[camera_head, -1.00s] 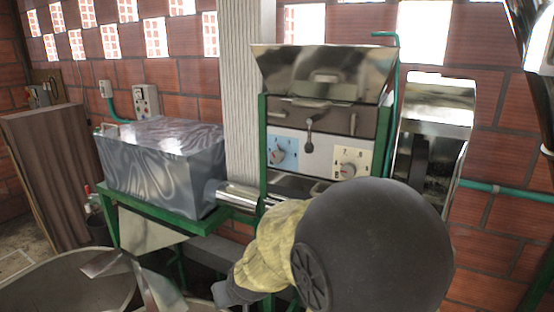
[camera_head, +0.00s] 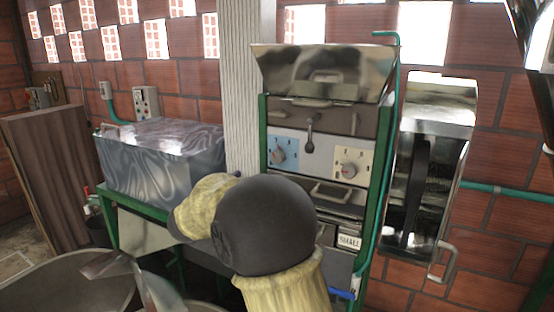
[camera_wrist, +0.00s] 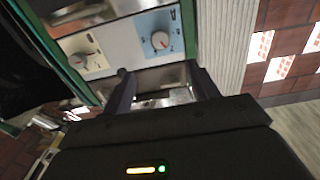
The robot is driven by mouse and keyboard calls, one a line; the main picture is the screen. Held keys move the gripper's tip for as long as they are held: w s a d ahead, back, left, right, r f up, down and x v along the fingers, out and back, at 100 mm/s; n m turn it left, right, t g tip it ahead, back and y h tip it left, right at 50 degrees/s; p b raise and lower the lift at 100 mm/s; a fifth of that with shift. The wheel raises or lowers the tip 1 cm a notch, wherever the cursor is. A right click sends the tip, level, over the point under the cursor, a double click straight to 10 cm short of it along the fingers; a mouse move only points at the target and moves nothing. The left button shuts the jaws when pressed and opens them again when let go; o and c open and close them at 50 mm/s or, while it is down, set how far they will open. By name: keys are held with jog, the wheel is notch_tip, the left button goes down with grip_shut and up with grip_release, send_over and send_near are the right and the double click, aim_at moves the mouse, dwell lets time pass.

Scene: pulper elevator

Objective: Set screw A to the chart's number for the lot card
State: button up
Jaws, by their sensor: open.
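A blue dial plate with a round knob (camera_head: 278,156) is on the pulper's front panel, and this knob also shows in the wrist view (camera_wrist: 160,40). To its right, a cream dial plate carries another knob (camera_head: 349,170), at the left in the wrist view (camera_wrist: 77,60). I cannot read which one is screw A. A white card reading SMALL (camera_head: 349,241) is low on the machine. My gripper (camera_wrist: 163,86) is open and empty, its fingers below the blue plate in the wrist picture. In the head view my arm hides the gripper. No chart is readable.
A dark lever (camera_head: 310,135) hangs between the two dials. A metal hopper (camera_head: 322,75) tops the green-framed machine. A grey tank (camera_head: 160,160) stands to the left, a chute (camera_head: 425,165) to the right. A round metal vat (camera_head: 65,285) is at the lower left.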

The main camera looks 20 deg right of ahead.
aim_at(275, 158)
jog(key=p+x, duration=0.6)
jog(key=x, duration=1)
jog(key=shift+w+d+r, duration=0.1)
jog(key=shift+d+r, duration=0.05)
jog(key=shift+w+d+p, duration=0.35)
jog(key=shift+d+p, duration=0.05)
jog(key=shift+d, duration=0.05)
jog(key=c, duration=1)
